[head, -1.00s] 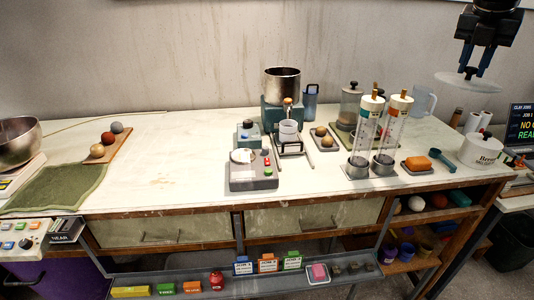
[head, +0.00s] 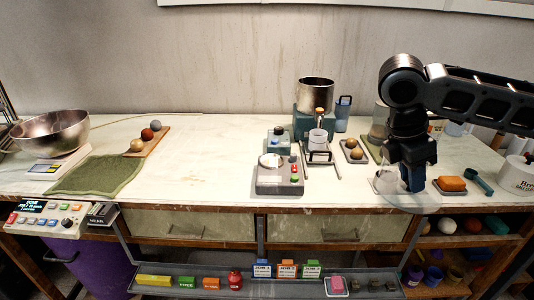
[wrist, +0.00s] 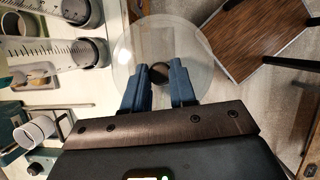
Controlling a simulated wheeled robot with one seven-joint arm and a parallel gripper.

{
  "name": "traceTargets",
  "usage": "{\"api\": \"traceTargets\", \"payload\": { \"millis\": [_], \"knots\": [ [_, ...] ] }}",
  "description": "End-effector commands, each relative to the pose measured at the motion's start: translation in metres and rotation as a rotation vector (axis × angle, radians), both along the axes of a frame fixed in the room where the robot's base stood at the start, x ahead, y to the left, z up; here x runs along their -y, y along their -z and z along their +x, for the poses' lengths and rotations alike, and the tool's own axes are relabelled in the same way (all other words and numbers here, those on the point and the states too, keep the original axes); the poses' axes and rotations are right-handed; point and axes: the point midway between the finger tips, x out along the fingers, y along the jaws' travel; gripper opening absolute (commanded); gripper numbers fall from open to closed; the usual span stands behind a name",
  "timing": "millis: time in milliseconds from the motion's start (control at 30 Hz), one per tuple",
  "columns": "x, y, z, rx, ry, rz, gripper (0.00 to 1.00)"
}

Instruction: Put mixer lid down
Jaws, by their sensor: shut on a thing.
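The mixer lid is a clear round disc (head: 400,204) with a dark knob. My gripper (head: 404,184) is shut on its knob and holds it at the front edge of the worktable, at the right of the head view. In the wrist view the clear lid (wrist: 188,40) lies beyond the blue fingers of my gripper (wrist: 160,78), partly over the floor. Whether it touches the table I cannot tell. The mixer (head: 315,94), a metal bowl on a teal base, stands at the back without a lid.
Clear measuring cylinders (wrist: 50,54) stand close left of the lid in the wrist view; my arm mostly hides them in the head view. The table's middle left (head: 220,160) is clear.

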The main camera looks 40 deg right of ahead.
Motion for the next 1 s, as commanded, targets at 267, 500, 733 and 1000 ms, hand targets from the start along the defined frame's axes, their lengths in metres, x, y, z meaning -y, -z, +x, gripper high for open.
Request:
{"api": "traceTargets", "payload": {
  "millis": [267, 500, 733, 1000],
  "knots": [
    [-0.097, 0.091, 0.051, -0.006, 0.291, 0.007, 0.0],
    [-0.177, 0.164, 0.096, -0.008, 0.542, 0.005, 0.0],
    [-0.254, 0.233, 0.132, -0.01, 0.775, 0.0, 0.0],
    [-0.301, 0.28, 0.149, -0.003, 0.924, -0.002, 0.0]
  ]
}}
